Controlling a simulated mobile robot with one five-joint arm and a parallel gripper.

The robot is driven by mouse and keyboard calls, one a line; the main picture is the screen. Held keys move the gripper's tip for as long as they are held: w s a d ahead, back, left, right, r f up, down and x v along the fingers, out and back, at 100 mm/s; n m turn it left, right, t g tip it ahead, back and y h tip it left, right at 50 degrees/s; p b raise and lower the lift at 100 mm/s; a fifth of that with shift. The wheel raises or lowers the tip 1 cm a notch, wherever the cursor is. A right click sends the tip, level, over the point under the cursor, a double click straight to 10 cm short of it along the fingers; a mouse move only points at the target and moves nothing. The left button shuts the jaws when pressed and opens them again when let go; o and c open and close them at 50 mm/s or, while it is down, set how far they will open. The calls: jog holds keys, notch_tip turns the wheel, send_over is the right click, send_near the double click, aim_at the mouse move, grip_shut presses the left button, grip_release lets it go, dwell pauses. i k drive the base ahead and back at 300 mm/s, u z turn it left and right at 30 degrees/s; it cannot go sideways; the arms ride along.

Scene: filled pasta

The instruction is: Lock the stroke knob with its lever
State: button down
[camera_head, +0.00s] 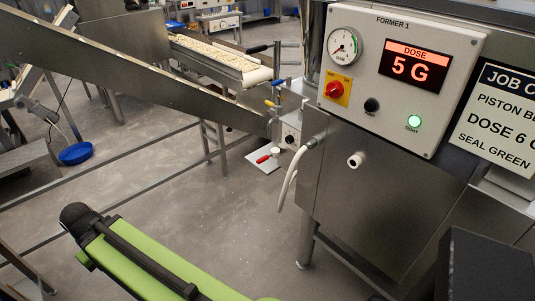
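A small white knob (275,151) stands above a pale plate at the lower left of the steel machine, apparently the stroke knob. A short red lever (263,159) lies beside it, pointing left. Both are small here, and I cannot tell whether the lever is locked. My green arm (150,268) crosses the bottom left, well short of the knob. It ends in a dark rounded part (76,214). No gripper fingers show.
The FORMER 1 panel (455,60) carries a gauge (343,46), a red switch (334,89), a lit green button (414,122) and a display (415,66) reading DOSE 5 G. A job card (500,115) shows DOSE 6. Floor (225,235) is open below.

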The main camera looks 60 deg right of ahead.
aim_at(275, 152)
jog(key=z, duration=0.2)
jog(key=i, duration=1)
jog(key=u, duration=0.05)
